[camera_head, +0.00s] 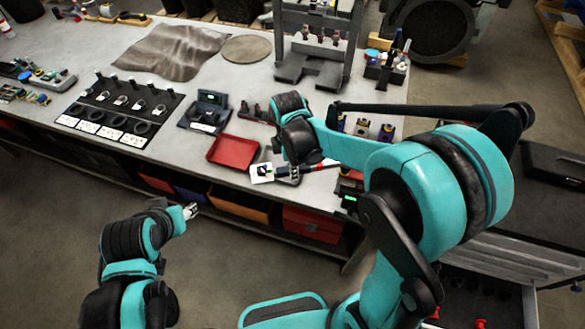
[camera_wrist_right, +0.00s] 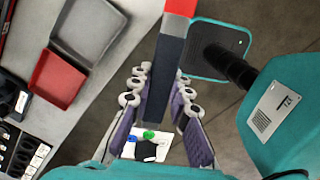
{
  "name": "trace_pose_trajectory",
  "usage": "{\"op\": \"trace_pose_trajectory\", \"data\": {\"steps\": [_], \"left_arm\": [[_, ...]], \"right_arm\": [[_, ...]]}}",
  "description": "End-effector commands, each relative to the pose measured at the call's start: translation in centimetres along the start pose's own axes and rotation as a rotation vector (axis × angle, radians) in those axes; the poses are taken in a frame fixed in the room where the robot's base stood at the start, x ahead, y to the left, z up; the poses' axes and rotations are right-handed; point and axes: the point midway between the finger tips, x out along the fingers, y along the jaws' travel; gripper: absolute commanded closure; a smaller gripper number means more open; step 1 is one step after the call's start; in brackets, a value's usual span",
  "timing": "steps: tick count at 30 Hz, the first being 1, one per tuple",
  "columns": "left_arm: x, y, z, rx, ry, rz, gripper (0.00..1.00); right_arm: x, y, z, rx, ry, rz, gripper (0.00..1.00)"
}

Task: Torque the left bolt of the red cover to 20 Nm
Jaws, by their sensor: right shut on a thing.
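My right gripper (camera_head: 290,172) is low over the front edge of the bench, partly hidden by my own wrist in the head view. In the right wrist view, its purple-padded fingers (camera_wrist_right: 162,78) are on both sides of a dark bar with a red end. This matches the red and black handled wrench (camera_head: 320,167) in the head view. My left gripper (camera_head: 190,211) is in front of the bench, too small to tell its state. I cannot make out a red cover or its bolts; my right arm hides part of the bench.
A red tray (camera_head: 233,150) lies left of the right gripper, with a black device (camera_head: 205,112) beyond it. A black board with rings (camera_head: 120,105) is farther left. A grey press frame (camera_head: 315,45) stands behind. A white card (camera_head: 262,174) is beside the gripper.

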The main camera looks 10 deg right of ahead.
Motion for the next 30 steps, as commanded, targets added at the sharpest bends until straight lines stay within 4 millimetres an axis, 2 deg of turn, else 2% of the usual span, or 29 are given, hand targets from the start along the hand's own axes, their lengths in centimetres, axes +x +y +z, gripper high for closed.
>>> {"op": "trace_pose_trajectory", "data": {"steps": [5, 17, 30], "left_arm": [[0.1, 0.0, 0.1, 0.0, 0.0, 0.0, 0.57], [1.6, 0.0, 1.1, 0.0, 0.0, 0.0, 0.57], [1.6, 0.0, 1.1, 0.0, 0.0, 0.0, 0.57]], "right_arm": [[0.1, 0.0, 0.0, 0.0, -0.001, 0.0, 1.0], [2.2, 0.0, -0.1, 0.0, -0.001, 0.0, 1.0], [1.9, 1.0, 0.0, -0.001, -0.001, 0.001, 1.0]]}}
